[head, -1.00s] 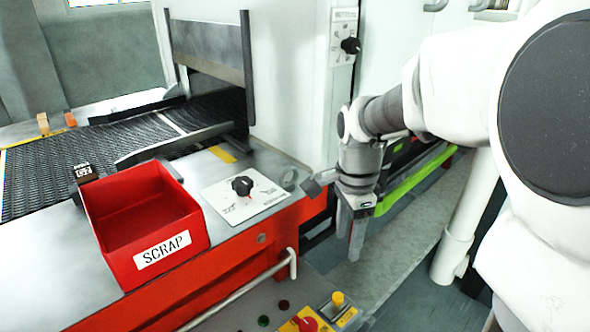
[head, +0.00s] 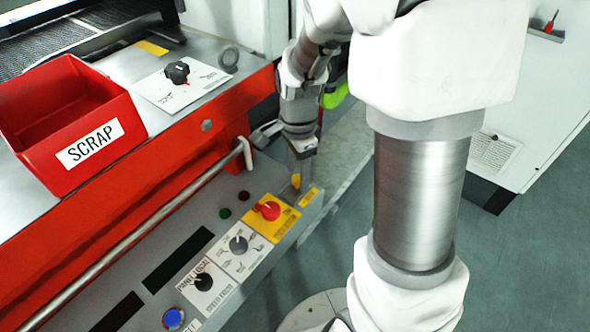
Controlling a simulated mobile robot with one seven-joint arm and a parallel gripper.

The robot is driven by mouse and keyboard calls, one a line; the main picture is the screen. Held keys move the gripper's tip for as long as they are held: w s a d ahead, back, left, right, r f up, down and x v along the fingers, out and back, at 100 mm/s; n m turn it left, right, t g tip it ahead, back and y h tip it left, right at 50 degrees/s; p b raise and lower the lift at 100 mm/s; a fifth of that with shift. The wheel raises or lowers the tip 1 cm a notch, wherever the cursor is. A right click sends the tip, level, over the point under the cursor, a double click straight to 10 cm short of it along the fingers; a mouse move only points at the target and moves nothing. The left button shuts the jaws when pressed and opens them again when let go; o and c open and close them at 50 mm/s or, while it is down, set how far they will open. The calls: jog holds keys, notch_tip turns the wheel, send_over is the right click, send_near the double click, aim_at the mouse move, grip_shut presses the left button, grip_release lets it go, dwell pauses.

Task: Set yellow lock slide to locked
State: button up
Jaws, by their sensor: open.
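The yellow lock slide (head: 296,181) is a small yellow knob at the far right end of the grey control panel, beside a yellow label strip (head: 309,197). My gripper (head: 301,176) points down at this end of the panel, with its fingers at the slide and partly covering it in the head view. The jaws are open. I cannot tell whether the fingers are around the slide, touch it or only stand in front of it. The slide's position and the label's small lettering cannot be read.
Close to the slide is a red rotary switch (head: 269,210) on a yellow plate. Black selector knobs (head: 203,282) and a blue button (head: 173,318) lie nearer. A metal rail (head: 160,222) runs along the panel's back. The red SCRAP bin (head: 40,150) stands on the upper ledge.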

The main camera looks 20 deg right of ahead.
jog(key=shift+f, duration=0.35)
grip_shut()
dwell(1.2)
